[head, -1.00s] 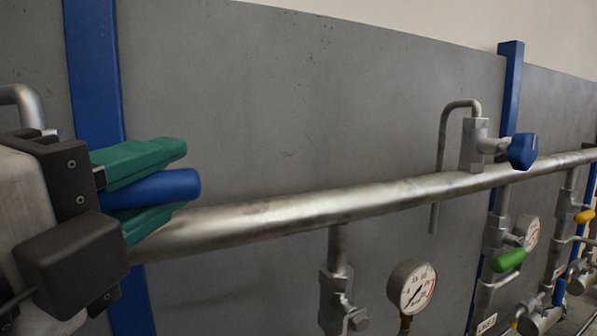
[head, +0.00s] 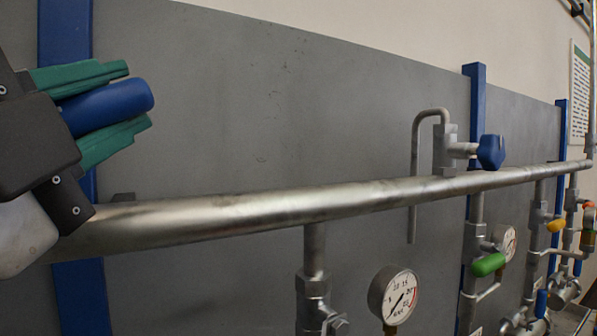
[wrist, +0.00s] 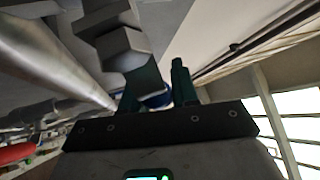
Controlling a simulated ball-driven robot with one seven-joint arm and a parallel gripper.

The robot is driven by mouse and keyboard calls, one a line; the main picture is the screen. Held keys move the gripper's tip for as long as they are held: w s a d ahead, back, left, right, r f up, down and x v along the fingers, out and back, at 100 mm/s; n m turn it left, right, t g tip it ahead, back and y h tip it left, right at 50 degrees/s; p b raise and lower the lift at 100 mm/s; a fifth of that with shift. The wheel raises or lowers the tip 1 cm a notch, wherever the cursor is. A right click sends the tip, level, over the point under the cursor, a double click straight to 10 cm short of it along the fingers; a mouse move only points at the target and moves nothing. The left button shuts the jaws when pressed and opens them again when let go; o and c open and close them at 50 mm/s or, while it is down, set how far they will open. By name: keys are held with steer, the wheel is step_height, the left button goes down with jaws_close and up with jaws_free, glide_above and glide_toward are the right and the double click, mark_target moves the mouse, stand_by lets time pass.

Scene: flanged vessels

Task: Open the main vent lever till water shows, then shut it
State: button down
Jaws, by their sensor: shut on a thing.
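My gripper (head: 98,107), at the left of the head view, has its green jaws shut around a blue lever handle (head: 128,100). The handle's rounded end sticks out past the jaw tips and points right and slightly up, above the thick pipe (head: 260,206). The lever's valve body is hidden behind my gripper in the head view. In the wrist view a grey hexagonal fitting (wrist: 124,48) stands close in front of the jaws, and a bit of the blue handle (wrist: 157,100) shows between them. The vent's outlet is not visible, and I see no water.
Farther right on the pipe stands another vent with a bent tube (head: 415,165) and a blue knob (head: 491,152). Below hang a gauge (head: 394,297), a green handle (head: 488,265) and a yellow handle (head: 556,226). The grey panel (head: 260,110) behind is bare.

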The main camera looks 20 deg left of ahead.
steer(key=s+a+r+n+g+y, duration=0.1)
steer(key=n+y, duration=0.4)
steer(key=n, duration=0.1)
steer(key=s+a+r+n+g+y, duration=0.1)
steer(key=s+r+n+y, duration=0.1)
steer(key=n+y, duration=0.4)
steer(key=s+a+r+n+g+y, duration=0.1)
steer(key=r+n+y, duration=0.1)
steer(key=n+y, duration=0.3)
steer(key=shift+s+a+n+g+y, duration=0.1)
steer(key=shift+a+n+g+y, duration=0.1)
steer(key=shift+n, duration=0.55)
steer(key=shift+s+a+n+g+y, duration=0.1)
steer(key=shift+a+n+g, duration=0.1)
steer(key=shift+n, duration=0.55)
steer(key=n, duration=0.1)
steer(key=n+g+y+p, duration=0.1)
steer(key=n+g+y, duration=0.1)
steer(key=shift+s+a+r, duration=0.1)
steer(key=shift+s+a, duration=0.2)
steer(key=shift+s, duration=0.1)
steer(key=shift+s+a+n+g+y+p, duration=0.15)
steer(key=shift+n+g+y+p, duration=0.15)
steer(key=shift+n+g, duration=0.35)
steer(key=shift+s+a+n+g+y+p, duration=0.15)
steer(key=shift+n+g+y+p, duration=0.15)
steer(key=shift+n+g, duration=0.35)
steer(key=shift+s+a+n+g+y+p, duration=0.15)
steer(key=shift+n+g+y+p, duration=0.15)
steer(key=shift+n+g, duration=0.35)
